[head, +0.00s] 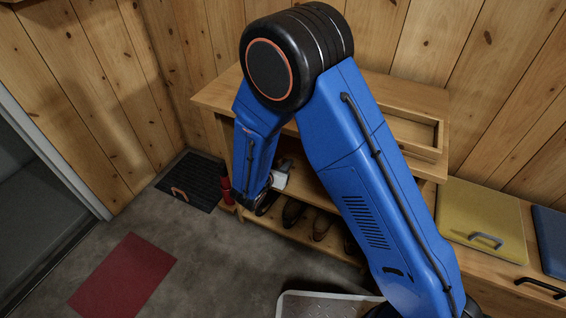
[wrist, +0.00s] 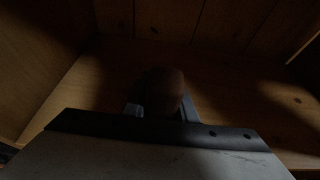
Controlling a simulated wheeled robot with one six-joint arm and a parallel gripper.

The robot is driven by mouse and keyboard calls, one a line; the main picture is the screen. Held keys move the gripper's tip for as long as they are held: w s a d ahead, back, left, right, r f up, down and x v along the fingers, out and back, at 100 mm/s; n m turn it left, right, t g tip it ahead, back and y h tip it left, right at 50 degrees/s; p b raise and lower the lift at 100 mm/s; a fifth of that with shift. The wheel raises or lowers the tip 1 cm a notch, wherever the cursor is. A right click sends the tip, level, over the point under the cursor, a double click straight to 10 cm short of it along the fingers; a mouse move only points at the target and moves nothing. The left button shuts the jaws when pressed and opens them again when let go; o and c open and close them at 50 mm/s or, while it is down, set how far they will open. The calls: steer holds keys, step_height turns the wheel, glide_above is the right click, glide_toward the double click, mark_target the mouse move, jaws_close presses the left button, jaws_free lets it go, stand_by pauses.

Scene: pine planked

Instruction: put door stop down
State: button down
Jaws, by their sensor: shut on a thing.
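In the wrist view, a dark brown, rounded thing, which I take to be the door stop (wrist: 164,82), sits between the fingers of my gripper (wrist: 162,108). The gripper is shut on it. The picture is very dark, so its full shape and whether its underside touches the wood are hard to tell. In the head view my blue arm reaches down to the wooden shelf unit (head: 210,98), and its end is at the shelf opening. The door stop cannot be made out there.
Wooden walls and boards surround the gripper closely. Several dark shoes (head: 293,212) stand on the low shelf. A red object (head: 225,188) is at its left end. A dark mat (head: 204,178) and a red mat (head: 124,277) lie on the floor. A pale tray (head: 320,307) is in front.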

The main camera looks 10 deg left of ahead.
steer(key=shift+f, duration=0.15)
steer(key=c, duration=1.5)
jaws_free()
steer(key=shift+o, duration=0.2)
steer(key=shift+s+r, duration=0.1)
steer(key=shift+r, duration=0.1)
steer(key=v, duration=1.1)
steer(key=shift+s+r, duration=0.2)
steer(key=shift+s, duration=0.15)
steer(key=shift+s+a, duration=0.1)
steer(key=shift+a, duration=0.15)
